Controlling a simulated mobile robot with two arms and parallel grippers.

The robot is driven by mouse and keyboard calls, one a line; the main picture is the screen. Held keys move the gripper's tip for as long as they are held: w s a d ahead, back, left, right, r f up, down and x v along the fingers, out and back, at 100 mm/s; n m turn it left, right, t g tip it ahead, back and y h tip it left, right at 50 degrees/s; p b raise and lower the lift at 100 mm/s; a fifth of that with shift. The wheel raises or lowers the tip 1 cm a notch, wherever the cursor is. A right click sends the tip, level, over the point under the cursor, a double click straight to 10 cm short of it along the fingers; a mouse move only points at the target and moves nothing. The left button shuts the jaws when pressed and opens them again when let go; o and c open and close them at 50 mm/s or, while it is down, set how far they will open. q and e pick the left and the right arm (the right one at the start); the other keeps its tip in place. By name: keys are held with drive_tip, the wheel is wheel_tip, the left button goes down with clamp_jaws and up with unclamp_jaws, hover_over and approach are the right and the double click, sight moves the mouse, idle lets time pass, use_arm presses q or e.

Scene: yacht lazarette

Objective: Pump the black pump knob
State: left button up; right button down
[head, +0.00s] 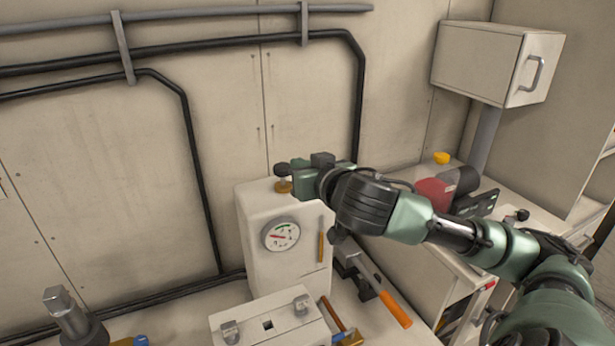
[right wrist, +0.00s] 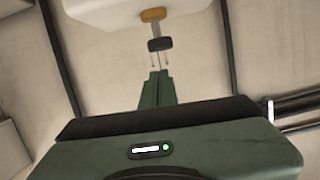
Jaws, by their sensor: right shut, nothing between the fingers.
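The black pump knob (head: 282,169) sits above a brass collar (head: 284,186) on top of a white box with a round gauge (head: 281,236). My right gripper (head: 296,173) is just to the right of the knob in the head view, at about its height. In the right wrist view the knob (right wrist: 160,44) and brass collar (right wrist: 153,14) show beyond my fingertips (right wrist: 158,72), with a small gap in the picture. The fingers are together and empty. I cannot tell whether they touch the knob. My left gripper is out of view.
A hammer with an orange handle (head: 395,309) lies right of the gauge box. A white block with metal latches (head: 268,325) is in front. Black pipes (head: 205,185) run along the wall behind. A red object (head: 435,193) stands on the right counter. A white cabinet (head: 497,62) hangs above.

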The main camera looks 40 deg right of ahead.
drive_tip(key=v, duration=0.3)
drive_tip(key=shift+s+a+r+b, duration=0.2)
drive_tip(key=shift+s+b, duration=0.1)
drive_tip(key=shift+b, duration=0.1)
drive_tip(key=shift+f, duration=0.1)
idle(0.4)
drive_tip(key=shift+n+g, duration=0.3)
drive_tip(key=shift+g, duration=0.1)
drive_tip(key=r+p, duration=0.2)
drive_tip(key=p, duration=0.1)
drive_tip(key=w+r+p, duration=0.1)
drive_tip(key=r+p, duration=0.1)
drive_tip(key=p, duration=0.1)
drive_tip(key=shift+a+p, duration=0.2)
drive_tip(key=shift+p, duration=0.15)
drive_tip(key=shift+f, duration=0.1)
